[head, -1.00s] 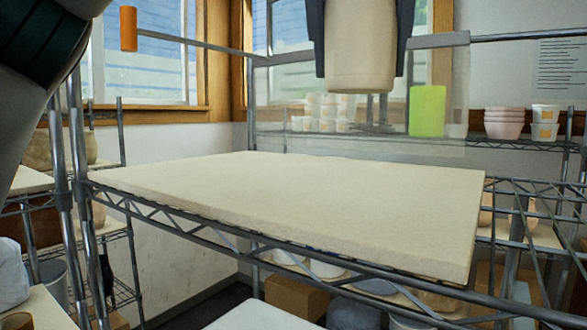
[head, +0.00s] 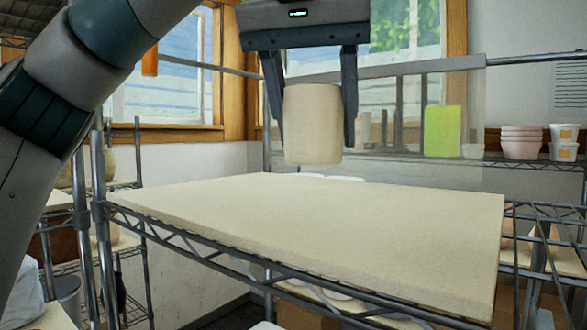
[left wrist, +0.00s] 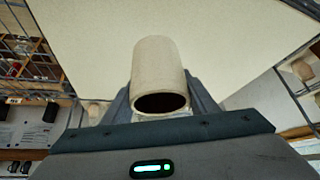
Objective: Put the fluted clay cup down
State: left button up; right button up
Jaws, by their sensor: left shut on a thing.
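The fluted clay cup (head: 313,125) is a pale beige cylinder held upright between the fingers of my left gripper (head: 312,110). In the head view its base hangs a little above the far part of the pale board (head: 320,220) on the wire shelf, with no contact that I can make out. In the left wrist view the cup (left wrist: 160,70) shows its dark open mouth toward the camera, and the board (left wrist: 230,35) lies beyond it. Flutes on the cup are too faint to see. My right gripper is in neither view.
The board is bare, with free room all over its top. Wire shelf posts (head: 97,200) stand at its left. Behind it are a clear panel, a green block (head: 442,131), stacked pink bowls (head: 521,142) and white cups (head: 563,141) on a back shelf.

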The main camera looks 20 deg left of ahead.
pick_arm(q)
jog(key=a, duration=0.1)
jog(key=w+a+f, duration=0.1)
jog(key=a+f, duration=0.1)
jog(key=shift+w+a+f, duration=0.15)
jog(key=shift+w+a, duration=0.1)
jog(key=shift+w, duration=0.1)
jog(key=shift+d, duration=0.1)
jog(key=shift+f+p, duration=0.5)
jog(key=shift+f, duration=1.45)
jog(key=shift+s+f, duration=0.1)
jog(key=o, duration=1.3)
jog(key=shift+f, duration=0.1)
jog(key=shift+c, duration=0.2)
